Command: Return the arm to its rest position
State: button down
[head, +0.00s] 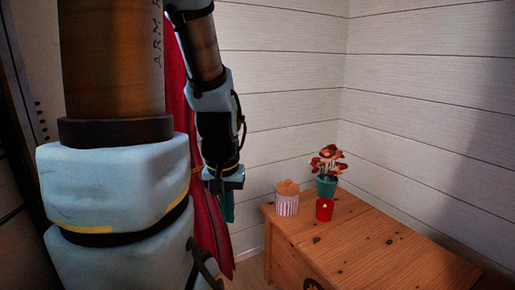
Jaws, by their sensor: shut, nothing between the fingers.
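My arm fills the left side of the head view, with its large lower links close to the camera. The thinner forearm comes down from the top to my gripper (222,180), which hangs in the air left of the wooden chest and points downward. The gripper is shut and I see nothing held in it. Its fingertips are small and dark against the cloth behind them.
A wooden chest (375,255) stands at the lower right. On it are a striped jar with a wooden lid (287,198), a red candle (324,210) and a potted red plant (327,172). Red cloth (207,225) hangs behind my arm. White plank walls (290,60) meet in a corner.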

notch_tip(320, 180, up, 17)
jog(key=p, duration=1.5)
jog(key=shift+p, duration=0.35)
